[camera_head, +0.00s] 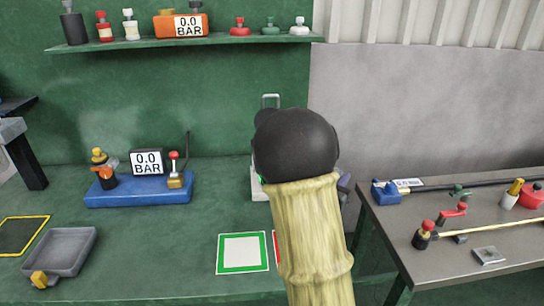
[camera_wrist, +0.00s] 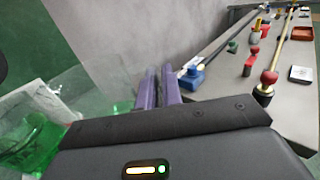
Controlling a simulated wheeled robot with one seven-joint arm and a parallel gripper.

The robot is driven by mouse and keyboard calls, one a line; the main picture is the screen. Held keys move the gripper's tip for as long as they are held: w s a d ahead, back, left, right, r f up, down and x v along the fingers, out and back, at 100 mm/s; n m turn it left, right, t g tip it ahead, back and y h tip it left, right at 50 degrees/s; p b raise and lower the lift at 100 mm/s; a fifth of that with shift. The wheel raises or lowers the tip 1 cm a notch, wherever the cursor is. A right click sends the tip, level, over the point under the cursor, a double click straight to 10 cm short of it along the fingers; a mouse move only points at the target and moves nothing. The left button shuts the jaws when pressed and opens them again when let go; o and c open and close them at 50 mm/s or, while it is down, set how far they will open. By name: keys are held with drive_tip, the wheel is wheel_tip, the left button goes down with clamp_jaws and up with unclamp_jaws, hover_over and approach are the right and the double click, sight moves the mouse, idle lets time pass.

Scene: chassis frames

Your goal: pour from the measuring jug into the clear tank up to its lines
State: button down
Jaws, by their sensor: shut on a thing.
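My gripper (camera_wrist: 157,88) has its purple fingers close together, shut on the measuring jug; the grip point itself is mostly hidden. In the wrist view, clear walls and green liquid (camera_wrist: 32,142) lie left of the fingers. More clear wall (camera_wrist: 88,88) with green near its bottom stands behind. These see-through shapes overlap, so I cannot tell jug from clear tank surely. In the head view my arm hides most of this area; only a pale upright piece (camera_head: 258,186) shows.
A steel side table (camera_head: 450,240) with valves and rods stands at the right. A blue gauge unit (camera_head: 138,188), a grey tray (camera_head: 62,250) and a green-bordered white square (camera_head: 243,253) are on the green bench. A shelf (camera_head: 180,42) runs above.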

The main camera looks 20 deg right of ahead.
drive_tip(key=shift+s+d+f+b, duration=0.1)
drive_tip(key=shift+s+f+b, duration=0.05)
drive_tip(key=shift+f+b, duration=0.15)
drive_tip(key=shift+r, duration=0.15)
drive_tip(key=shift+r+p, duration=1.8)
drive_tip(key=shift+r, duration=0.65)
